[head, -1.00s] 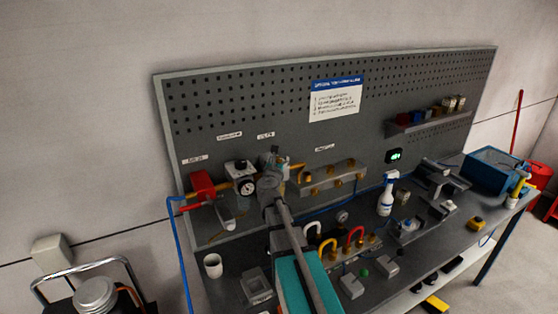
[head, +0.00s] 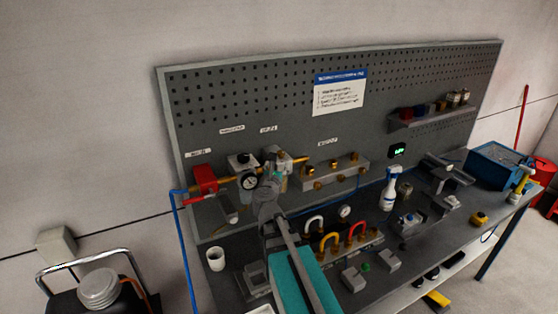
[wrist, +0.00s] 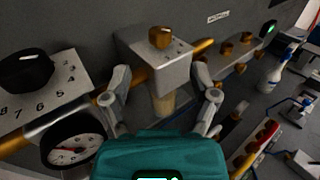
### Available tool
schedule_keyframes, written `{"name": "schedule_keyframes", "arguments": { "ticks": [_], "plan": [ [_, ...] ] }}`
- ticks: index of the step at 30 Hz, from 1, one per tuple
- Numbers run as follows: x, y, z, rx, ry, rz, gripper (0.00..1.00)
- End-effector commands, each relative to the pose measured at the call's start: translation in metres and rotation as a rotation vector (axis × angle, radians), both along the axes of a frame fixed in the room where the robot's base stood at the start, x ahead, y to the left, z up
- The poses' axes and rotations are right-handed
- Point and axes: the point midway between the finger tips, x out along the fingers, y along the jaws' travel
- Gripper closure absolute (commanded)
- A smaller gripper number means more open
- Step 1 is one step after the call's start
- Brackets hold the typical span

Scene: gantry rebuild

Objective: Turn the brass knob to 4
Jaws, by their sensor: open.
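The brass knob (wrist: 160,37) sits on top of a grey block (wrist: 158,65) with small dial marks; I cannot read its setting. A clear bowl hangs below the block. In the head view the block (head: 275,165) is on the board, right of the gauge unit. My gripper (wrist: 161,72) is open and empty. Its two fingers show left and right of the block, below the knob's level; I cannot tell whether they touch the block. In the head view my gripper (head: 268,188) is just below the block, and its fingers are hard to make out.
Left of the block are a black knob (wrist: 25,70) on a numbered housing and a round gauge (wrist: 75,145). A brass pipe (wrist: 203,46) runs through to a manifold (head: 335,172) on the right. Shackles (head: 357,232) and a spray bottle (head: 390,188) stand on the bench.

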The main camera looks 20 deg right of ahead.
Motion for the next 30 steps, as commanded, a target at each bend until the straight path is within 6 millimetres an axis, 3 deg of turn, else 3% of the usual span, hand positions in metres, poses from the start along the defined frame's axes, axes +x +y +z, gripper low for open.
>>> {"name": "schedule_keyframes", "arguments": {
  "ticks": [3,9,30],
  "plan": [
    [-0.017,0.010,0.000,0.000,0.000,0.000,0.24],
    [-0.028,0.019,0.000,0.000,0.000,0.000,0.24],
    [-0.030,0.020,0.000,0.000,0.000,-0.001,0.24]
  ]
}}
